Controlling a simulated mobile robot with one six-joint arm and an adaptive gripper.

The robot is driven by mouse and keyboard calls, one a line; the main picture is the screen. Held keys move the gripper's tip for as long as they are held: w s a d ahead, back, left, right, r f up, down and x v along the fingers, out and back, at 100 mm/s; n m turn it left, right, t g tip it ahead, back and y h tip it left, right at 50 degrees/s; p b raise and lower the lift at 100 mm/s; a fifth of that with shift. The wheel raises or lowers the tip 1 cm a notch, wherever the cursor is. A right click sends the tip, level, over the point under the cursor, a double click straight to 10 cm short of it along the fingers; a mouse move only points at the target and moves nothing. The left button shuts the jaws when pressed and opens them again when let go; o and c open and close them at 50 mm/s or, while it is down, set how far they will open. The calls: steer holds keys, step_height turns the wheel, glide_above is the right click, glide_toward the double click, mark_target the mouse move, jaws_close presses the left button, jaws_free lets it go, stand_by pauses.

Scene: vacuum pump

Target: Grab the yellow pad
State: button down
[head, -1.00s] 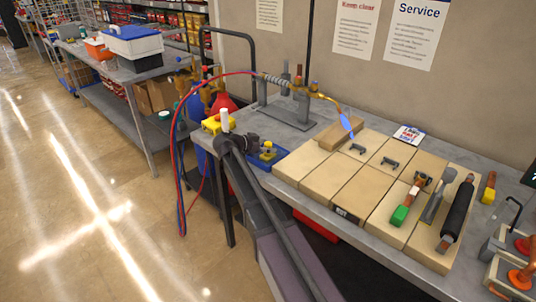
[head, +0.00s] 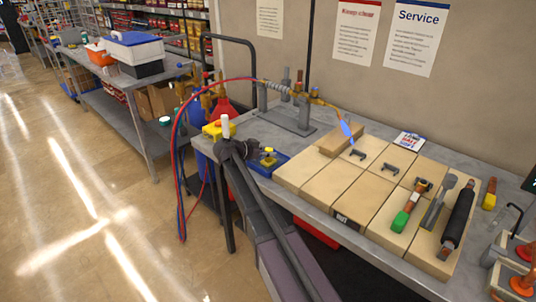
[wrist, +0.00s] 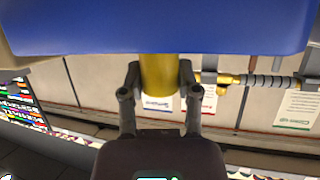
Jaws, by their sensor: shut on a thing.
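The yellow pad (wrist: 159,85) shows in the wrist view as a short yellow cylinder against a large blue surface (wrist: 160,25). My gripper (wrist: 160,72) has one finger on each side of it and is shut on it. In the head view, a small yellow piece (head: 268,159) with a dark part is at the blue tray (head: 279,163) on the table's near left corner. My dark arm ends close to the left of that tray. The fingertips are too small to make out there.
Cardboard boxes (head: 357,193) cover the middle of the grey table. The floor on the left is clear.

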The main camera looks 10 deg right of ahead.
mark_target(268, 149)
steer(key=shift+r, duration=0.15)
step_height(268, 149, up, 3)
steer(key=p, duration=0.3)
steer(key=shift+s+r+p, duration=0.25)
steer(key=shift+r+p, duration=0.05)
steer(key=shift+p, duration=0.1)
steer(key=s+r+p, duration=0.1)
steer(key=s, duration=1.4)
steer(key=shift+s+a, duration=0.25)
steer(key=shift+a, duration=0.2)
